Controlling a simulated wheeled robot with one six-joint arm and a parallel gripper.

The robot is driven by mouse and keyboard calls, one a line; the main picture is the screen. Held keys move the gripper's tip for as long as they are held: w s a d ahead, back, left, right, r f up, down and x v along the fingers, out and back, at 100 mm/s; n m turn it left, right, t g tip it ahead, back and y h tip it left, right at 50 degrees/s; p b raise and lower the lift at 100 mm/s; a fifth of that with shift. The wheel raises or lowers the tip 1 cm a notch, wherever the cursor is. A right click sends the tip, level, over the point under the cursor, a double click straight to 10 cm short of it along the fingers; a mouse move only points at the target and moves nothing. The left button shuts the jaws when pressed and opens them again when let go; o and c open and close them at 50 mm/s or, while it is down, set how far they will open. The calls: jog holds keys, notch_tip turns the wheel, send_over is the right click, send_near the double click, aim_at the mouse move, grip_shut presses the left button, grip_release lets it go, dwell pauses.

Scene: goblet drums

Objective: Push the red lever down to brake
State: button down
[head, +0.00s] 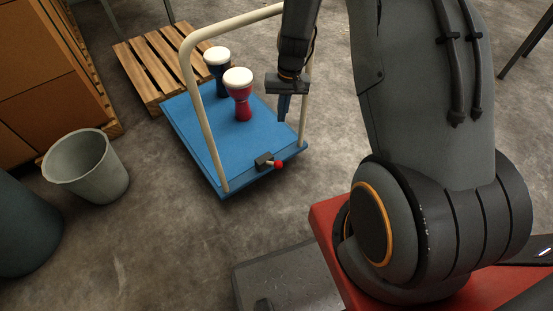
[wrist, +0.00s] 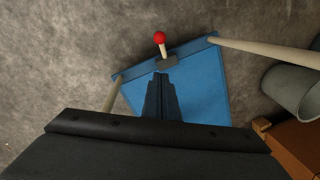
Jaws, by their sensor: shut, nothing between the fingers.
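The red lever (head: 278,164) is a red ball knob on a short pale stem, set on a dark block (head: 264,161) at the near edge of the blue cart (head: 200,145). In the wrist view the red knob (wrist: 160,38) stands beyond the fingertips, with its block (wrist: 166,62) just ahead of them. My gripper (head: 283,118) is shut and empty, pointing down above the right part of the cart deck, apart from the lever. In the wrist view its closed fingers (wrist: 161,80) point toward the block.
A cream tubular handle (head: 187,75) arches over the cart. A red goblet drum (head: 240,95) and a blue one (head: 219,70) stand on the deck. A wooden pallet (head: 150,65) lies behind. A grey bin (head: 88,168) stands left. Floor in front is clear.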

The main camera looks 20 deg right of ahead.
notch_tip(320, 180, down, 8)
jog(key=w+b, duration=0.2)
jog(key=shift+d+b, duration=0.3)
jog(key=shift+d, duration=0.05)
jog(key=s+a+f+b, duration=0.2)
jog(key=s+f+b, duration=0.1)
jog(key=f, duration=0.7)
jog(key=shift+s+a+f, duration=0.2)
jog(key=shift+s+f, duration=0.05)
jog(key=shift+s, duration=0.15)
